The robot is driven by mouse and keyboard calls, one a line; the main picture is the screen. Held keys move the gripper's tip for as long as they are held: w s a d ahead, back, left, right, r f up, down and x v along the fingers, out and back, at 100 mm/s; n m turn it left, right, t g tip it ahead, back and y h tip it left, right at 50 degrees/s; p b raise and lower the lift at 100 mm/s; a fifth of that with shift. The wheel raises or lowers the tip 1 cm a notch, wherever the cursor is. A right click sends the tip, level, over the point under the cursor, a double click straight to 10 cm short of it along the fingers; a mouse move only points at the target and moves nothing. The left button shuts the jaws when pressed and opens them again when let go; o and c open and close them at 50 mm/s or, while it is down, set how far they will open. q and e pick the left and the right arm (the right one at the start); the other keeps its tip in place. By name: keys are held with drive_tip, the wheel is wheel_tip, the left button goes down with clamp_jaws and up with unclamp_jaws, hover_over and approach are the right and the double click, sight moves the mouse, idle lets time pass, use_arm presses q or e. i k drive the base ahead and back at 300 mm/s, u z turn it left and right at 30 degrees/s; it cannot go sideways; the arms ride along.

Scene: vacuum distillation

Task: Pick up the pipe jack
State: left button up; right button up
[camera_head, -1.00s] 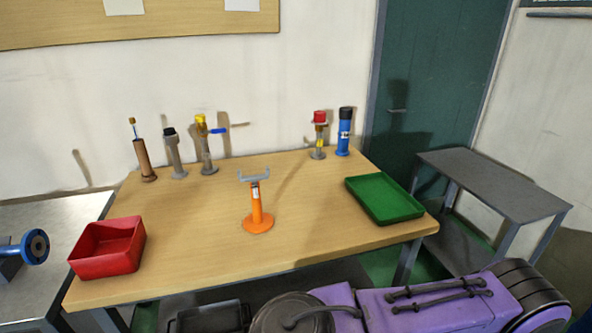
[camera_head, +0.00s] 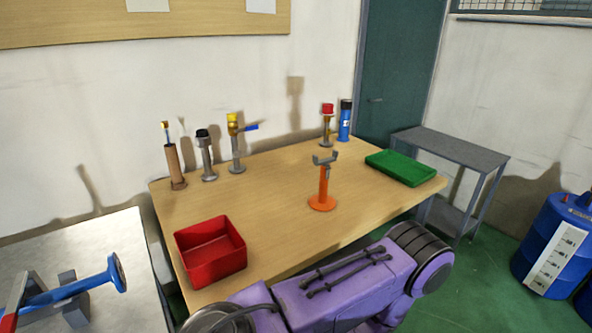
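The pipe jack (camera_head: 323,188) is orange with a round base and a grey forked top. It stands upright on the wooden table (camera_head: 265,210), right of the middle of the tabletop. A purple arm (camera_head: 340,285) of mine crosses the lower part of the head view, in front of the table and below the jack. No gripper fingers show in the view, so neither gripper can be placed relative to the jack. Nothing touches the jack.
A red bin (camera_head: 211,252) sits at the table's near left, and a green tray (camera_head: 400,167) at its right end. Several upright fittings, including a blue cylinder (camera_head: 345,121), line the back. A grey side table (camera_head: 450,149) and blue drum (camera_head: 556,240) stand right. A metal bench (camera_head: 110,230) is left.

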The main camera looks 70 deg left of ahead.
sight(322, 202)
drive_tip(key=u, duration=1.4)
